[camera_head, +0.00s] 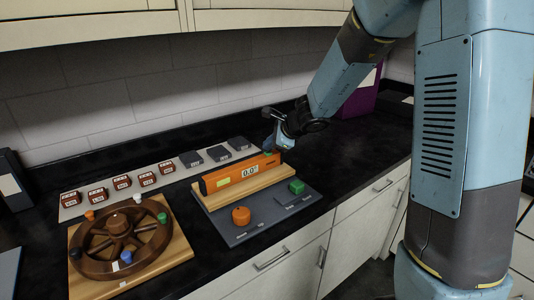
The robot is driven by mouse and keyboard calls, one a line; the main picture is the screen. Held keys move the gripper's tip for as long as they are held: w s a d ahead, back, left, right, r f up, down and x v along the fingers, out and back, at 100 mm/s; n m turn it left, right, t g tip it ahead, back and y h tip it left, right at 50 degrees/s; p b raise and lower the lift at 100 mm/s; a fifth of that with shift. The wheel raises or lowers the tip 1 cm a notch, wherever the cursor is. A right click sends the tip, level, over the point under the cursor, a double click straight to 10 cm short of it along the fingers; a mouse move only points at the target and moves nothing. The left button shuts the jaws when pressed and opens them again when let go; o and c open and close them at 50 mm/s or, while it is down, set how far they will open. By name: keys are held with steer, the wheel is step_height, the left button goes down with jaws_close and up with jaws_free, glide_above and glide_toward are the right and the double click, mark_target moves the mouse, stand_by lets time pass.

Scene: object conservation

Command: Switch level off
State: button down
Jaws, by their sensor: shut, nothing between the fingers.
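The orange level (222,180) lies on a wooden block (240,190) on a grey board (262,222). Its display is lit and reads about 0.0°. My gripper (270,146) is shut and empty at the right end of the level, pointing down at its top. A small green spot shows there, just below the fingers. I cannot tell whether the fingers touch the level. The gripper partly hides that end.
An orange knob (241,215) and a green block (296,187) sit on the grey board. A wooden wheel (118,236) with coloured pegs stands left. A pale strip (179,172) with several red-brown cubes and dark plates lies behind. A purple box (357,102) stands back right.

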mark_target(270, 154)
steer(key=shift+f, duration=0.2)
steer(key=shift+f, duration=0.2)
steer(key=shift+r, duration=0.15)
stand_by(0.4)
steer(key=shift+r, duration=0.35)
steer(key=shift+r, duration=3)
